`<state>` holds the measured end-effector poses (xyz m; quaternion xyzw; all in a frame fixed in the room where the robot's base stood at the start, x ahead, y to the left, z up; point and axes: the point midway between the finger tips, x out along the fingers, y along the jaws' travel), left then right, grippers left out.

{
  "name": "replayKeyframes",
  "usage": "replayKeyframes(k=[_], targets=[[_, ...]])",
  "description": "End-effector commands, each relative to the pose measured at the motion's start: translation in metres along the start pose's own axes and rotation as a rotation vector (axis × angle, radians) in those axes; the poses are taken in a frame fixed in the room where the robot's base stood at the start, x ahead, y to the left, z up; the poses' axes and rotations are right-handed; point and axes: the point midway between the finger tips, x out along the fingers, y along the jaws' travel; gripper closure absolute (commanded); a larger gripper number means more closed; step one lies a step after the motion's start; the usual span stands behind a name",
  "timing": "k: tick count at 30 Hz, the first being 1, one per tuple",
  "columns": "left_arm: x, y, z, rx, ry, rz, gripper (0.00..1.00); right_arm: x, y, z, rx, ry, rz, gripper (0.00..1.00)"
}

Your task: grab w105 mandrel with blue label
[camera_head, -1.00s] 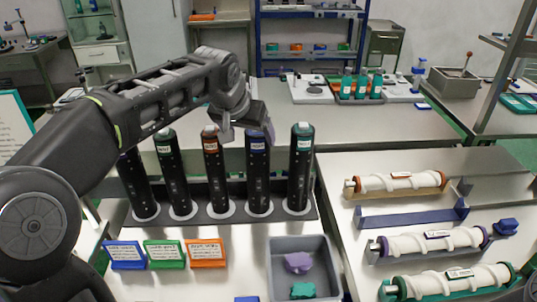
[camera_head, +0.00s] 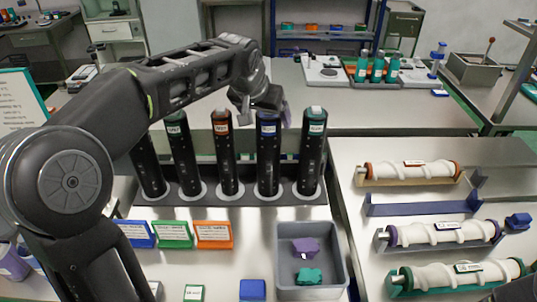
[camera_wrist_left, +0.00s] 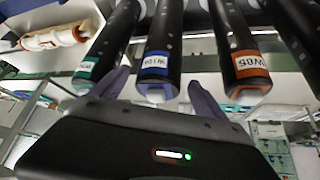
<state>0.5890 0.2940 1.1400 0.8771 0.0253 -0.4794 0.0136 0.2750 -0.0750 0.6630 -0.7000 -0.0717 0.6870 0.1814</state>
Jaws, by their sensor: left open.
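The W105 mandrel (camera_head: 268,160) is a black upright cylinder with a blue band and white label near its top. It stands in a dark rack, second from the right. In the left wrist view its labelled end (camera_wrist_left: 157,62) lies between my two finger tips. My left gripper (camera_head: 264,108) is at the top of this mandrel, open, with a finger on each side; I cannot tell whether they touch it. It also shows in the left wrist view (camera_wrist_left: 158,84). The right gripper is not in view.
An orange-banded mandrel (camera_head: 226,160) and a teal-banded mandrel (camera_head: 313,155) stand close on either side. A grey bin (camera_head: 340,262) with purple and teal pieces is in front. White rollers (camera_head: 412,170) lie on stands at right.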

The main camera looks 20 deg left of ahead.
Motion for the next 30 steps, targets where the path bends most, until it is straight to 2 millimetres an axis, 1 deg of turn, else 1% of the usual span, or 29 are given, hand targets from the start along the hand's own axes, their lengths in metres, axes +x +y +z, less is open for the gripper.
replayKeyframes(k=[4,7,12,15,18,30], targets=[[0.001,0.0,0.0,0.0,0.0,0.0,0.15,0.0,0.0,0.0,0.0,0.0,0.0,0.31],[0.006,0.001,0.0,0.001,-0.003,0.0,0.15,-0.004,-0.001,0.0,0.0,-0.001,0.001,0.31],[0.028,0.002,0.0,0.0,-0.005,-0.001,0.15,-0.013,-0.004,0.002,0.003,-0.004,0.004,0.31],[0.043,0.002,0.001,0.001,-0.003,0.0,0.15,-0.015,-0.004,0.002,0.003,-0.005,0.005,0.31],[0.051,0.002,0.001,0.0,-0.001,0.0,0.15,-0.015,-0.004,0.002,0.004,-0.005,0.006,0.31],[0.052,0.002,0.001,0.0,0.001,0.0,0.15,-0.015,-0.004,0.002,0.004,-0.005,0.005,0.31]])
